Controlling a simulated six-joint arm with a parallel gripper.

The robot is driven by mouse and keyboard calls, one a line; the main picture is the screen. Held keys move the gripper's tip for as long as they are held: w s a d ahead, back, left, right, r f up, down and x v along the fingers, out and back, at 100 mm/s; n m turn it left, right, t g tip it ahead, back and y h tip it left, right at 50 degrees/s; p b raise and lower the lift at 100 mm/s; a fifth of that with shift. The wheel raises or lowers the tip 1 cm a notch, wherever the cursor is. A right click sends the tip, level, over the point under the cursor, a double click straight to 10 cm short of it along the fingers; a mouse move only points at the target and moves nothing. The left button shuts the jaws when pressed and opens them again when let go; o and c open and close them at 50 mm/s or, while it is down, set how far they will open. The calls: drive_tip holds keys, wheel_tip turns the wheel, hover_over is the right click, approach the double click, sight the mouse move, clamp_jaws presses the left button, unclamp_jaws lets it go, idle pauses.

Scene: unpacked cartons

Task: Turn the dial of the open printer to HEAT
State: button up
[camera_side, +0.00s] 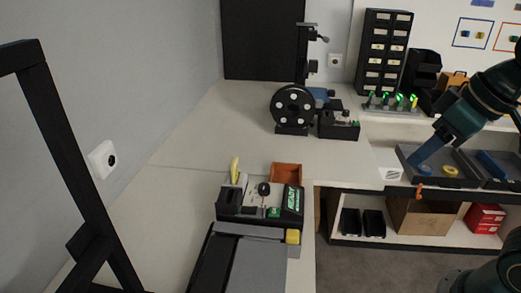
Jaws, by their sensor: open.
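A black printer-like unit (240,208) with a green label that seems to read READY stands on the near part of the bench. A small dark round knob (264,188) shows on its top, too small to read where it points. I cannot see the word HEAT. Behind it stands another black machine with a large wheel (293,106); I cannot tell for sure which is the open printer. My gripper (424,160) is at the right, low over a dark tray (442,181), well apart from both machines. It is open; its fingers are hard to make out.
An orange bin (286,173) and a yellow object (235,170) lie behind the near unit. A yellow block (293,237) sits at its front right. A black frame (62,150) rises at left. A drawer cabinet (384,52) stands at the back. The bench middle is clear.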

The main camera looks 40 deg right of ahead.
drive_tip(key=w+a+r+n+g, duration=0.1)
drive_tip(key=w+a+r+n, duration=0.15)
drive_tip(key=w, duration=0.55)
drive_tip(key=n+g, duration=0.3)
drive_tip(key=g, duration=0.1)
hover_over(264, 186)
wheel_tip(264, 186, down, 6)
drive_tip(key=shift+r, duration=0.1)
wheel_tip(264, 186, down, 14)
drive_tip(key=shift+r, duration=0.1)
drive_tip(key=c, duration=1)
